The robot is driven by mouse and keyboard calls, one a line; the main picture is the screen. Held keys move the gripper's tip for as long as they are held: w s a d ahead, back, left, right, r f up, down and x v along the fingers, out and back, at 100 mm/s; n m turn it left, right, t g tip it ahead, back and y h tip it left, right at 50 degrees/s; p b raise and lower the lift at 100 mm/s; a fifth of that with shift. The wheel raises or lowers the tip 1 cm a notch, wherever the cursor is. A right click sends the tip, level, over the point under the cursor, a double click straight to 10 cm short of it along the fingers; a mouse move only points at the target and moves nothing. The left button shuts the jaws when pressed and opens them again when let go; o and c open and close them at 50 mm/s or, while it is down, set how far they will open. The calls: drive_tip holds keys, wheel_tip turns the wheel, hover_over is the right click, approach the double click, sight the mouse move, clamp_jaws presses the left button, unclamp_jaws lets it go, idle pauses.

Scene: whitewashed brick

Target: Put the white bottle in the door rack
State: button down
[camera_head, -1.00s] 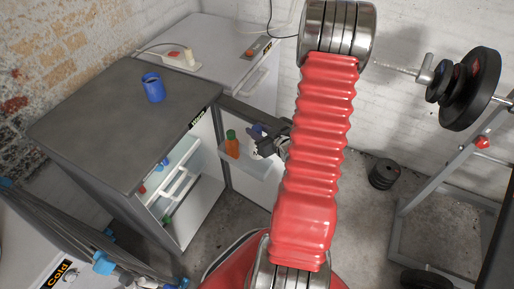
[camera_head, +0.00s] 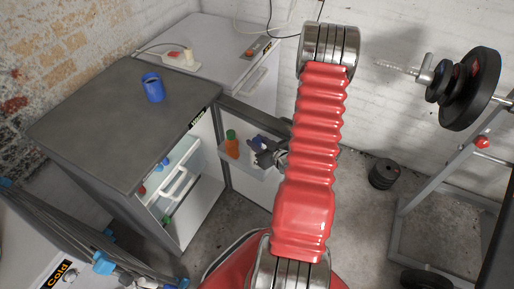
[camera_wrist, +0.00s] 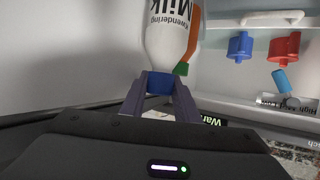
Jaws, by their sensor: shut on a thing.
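The white bottle (camera_wrist: 166,42), with "Milk" lettering and a blue cap (camera_wrist: 160,83), appears upside down in the wrist view. My gripper (camera_wrist: 160,90) is shut on it at the cap. In the head view my gripper (camera_head: 262,155) is at the open fridge door, by the door rack (camera_head: 262,168). The bottle is mostly hidden there behind my gripper. I cannot tell whether its base touches the rack. An orange bottle (camera_head: 232,148) with a green cap stands in the rack to the left; it also shows behind the white bottle in the wrist view (camera_wrist: 193,35).
The fridge (camera_head: 120,110) stands open, with shelves and small items inside. A blue mug (camera_head: 153,88) is on its top. A white cabinet (camera_head: 225,50) stands behind the door. A barbell rack (camera_head: 440,200) and weight plates (camera_head: 384,174) are at the right.

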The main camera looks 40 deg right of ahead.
drive_tip(key=shift+f, duration=1.7)
drive_tip(key=c, duration=1.6)
unclamp_jaws()
drive_tip(key=shift+f, duration=0.15)
drive_tip(key=shift+c, duration=0.2)
drive_tip(key=v, duration=1.2)
drive_tip(key=shift+w+r, duration=0.1)
drive_tip(key=shift+r, duration=0.15)
